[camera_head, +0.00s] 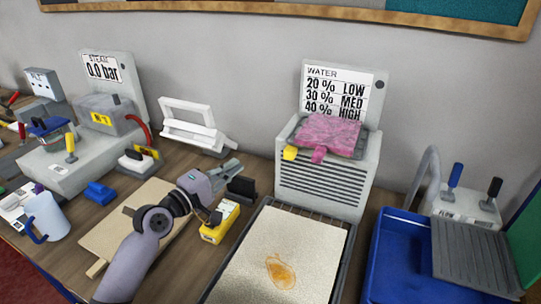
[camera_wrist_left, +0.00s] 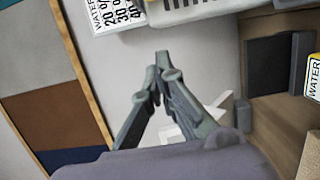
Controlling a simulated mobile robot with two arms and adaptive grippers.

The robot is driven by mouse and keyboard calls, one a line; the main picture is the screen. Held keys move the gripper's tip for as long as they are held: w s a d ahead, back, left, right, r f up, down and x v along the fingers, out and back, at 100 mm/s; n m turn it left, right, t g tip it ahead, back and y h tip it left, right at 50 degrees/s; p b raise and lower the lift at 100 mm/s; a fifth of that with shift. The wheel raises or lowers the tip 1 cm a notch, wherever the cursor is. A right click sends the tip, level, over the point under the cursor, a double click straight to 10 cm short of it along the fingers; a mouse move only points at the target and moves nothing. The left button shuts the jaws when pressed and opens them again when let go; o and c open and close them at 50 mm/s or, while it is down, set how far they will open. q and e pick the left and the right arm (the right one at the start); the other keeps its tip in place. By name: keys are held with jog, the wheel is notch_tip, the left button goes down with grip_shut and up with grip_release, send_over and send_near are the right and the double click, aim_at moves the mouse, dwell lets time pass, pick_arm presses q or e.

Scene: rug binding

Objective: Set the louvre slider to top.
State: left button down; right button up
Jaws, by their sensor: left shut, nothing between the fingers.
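A pale box with dark louvre slats (camera_head: 322,186) stands against the wall under a WATER sign (camera_head: 343,90). A yellow tab (camera_head: 289,153) and a pink tab (camera_head: 318,155) stick out at its top front edge; I cannot tell whether either is the louvre slider. Part of the slatted front shows at the top of the left wrist view (camera_wrist_left: 190,5). My left gripper (camera_head: 236,164) is left of the box, apart from it. Its fingers meet at the tips in the left wrist view (camera_wrist_left: 163,66), empty. My right gripper is not in view.
A pink folded cloth (camera_head: 327,133) lies on the box. A black block (camera_head: 241,188) and a yellow carton (camera_head: 220,222) are close to my left gripper. A tray with a beige mat (camera_head: 310,245) lies in front; a blue bin (camera_head: 393,255) is at right. A white stand (camera_head: 188,128) is behind.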

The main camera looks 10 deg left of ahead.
aim_at(290, 153)
pick_arm(q)
jog(key=shift+r, duration=0.1)
jog(key=w+d+p, duration=0.1)
jog(key=w+d, duration=0.1)
jog(key=w+d+p, duration=0.1)
jog(key=w+d, duration=0.1)
jog(key=w, duration=0.1)
jog(key=w+d+p, duration=0.2)
jog(key=w+d, duration=0.1)
jog(key=shift+w, duration=0.25)
jog(key=shift+s+d, duration=0.25)
jog(key=shift+d, duration=0.3)
jog(key=shift+w, duration=0.1)
